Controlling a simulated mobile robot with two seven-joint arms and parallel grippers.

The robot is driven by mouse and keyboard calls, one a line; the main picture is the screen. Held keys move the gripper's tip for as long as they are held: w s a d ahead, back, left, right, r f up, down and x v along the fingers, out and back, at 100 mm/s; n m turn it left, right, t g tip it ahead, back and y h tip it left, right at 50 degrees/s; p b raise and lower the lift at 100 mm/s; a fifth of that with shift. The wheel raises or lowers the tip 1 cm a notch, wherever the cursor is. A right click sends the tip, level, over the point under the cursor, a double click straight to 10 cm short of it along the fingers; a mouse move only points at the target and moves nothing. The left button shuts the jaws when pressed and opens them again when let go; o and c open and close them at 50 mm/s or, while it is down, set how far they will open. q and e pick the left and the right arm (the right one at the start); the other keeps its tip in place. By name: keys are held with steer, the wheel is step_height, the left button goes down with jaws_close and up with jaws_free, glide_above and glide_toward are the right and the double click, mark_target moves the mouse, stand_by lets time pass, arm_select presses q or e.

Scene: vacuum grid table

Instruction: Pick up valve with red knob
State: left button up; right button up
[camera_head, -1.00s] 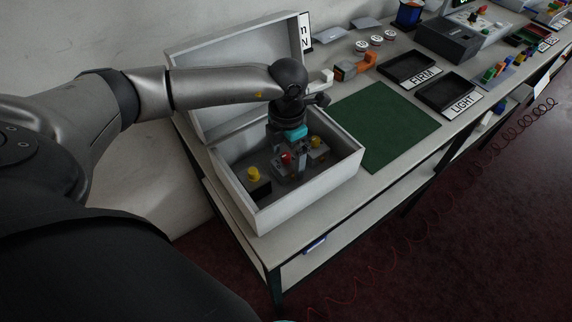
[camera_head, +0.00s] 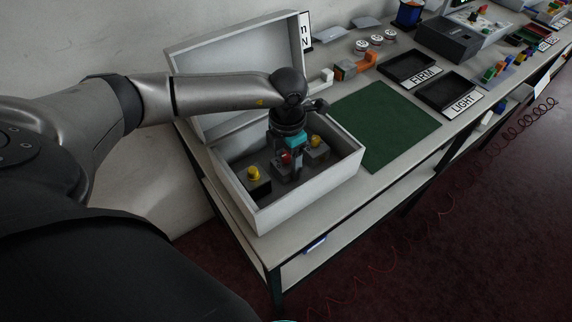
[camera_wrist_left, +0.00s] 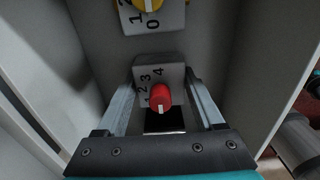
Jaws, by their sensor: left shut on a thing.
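The valve with the red knob (camera_head: 286,158) is inside the open white box (camera_head: 290,208). In the left wrist view its red knob (camera_wrist_left: 161,97) sits on a grey block with a number scale, between the two fingers. My left gripper (camera_head: 287,170) points down into the box and is shut on this valve, with a finger on each side of the block. Whether the valve touches the box floor cannot be told. My right gripper is not in view.
Two valves with yellow knobs stand in the box, one at the left (camera_head: 254,175) and one at the right (camera_head: 316,143). The box lid (camera_head: 215,65) stands open behind. A green mat (camera_head: 385,125) lies clear to the right, with black trays (camera_head: 408,66) beyond.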

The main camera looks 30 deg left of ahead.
arm_select(q)
steer(key=c, duration=0.5)
steer(key=shift+o, duration=0.2)
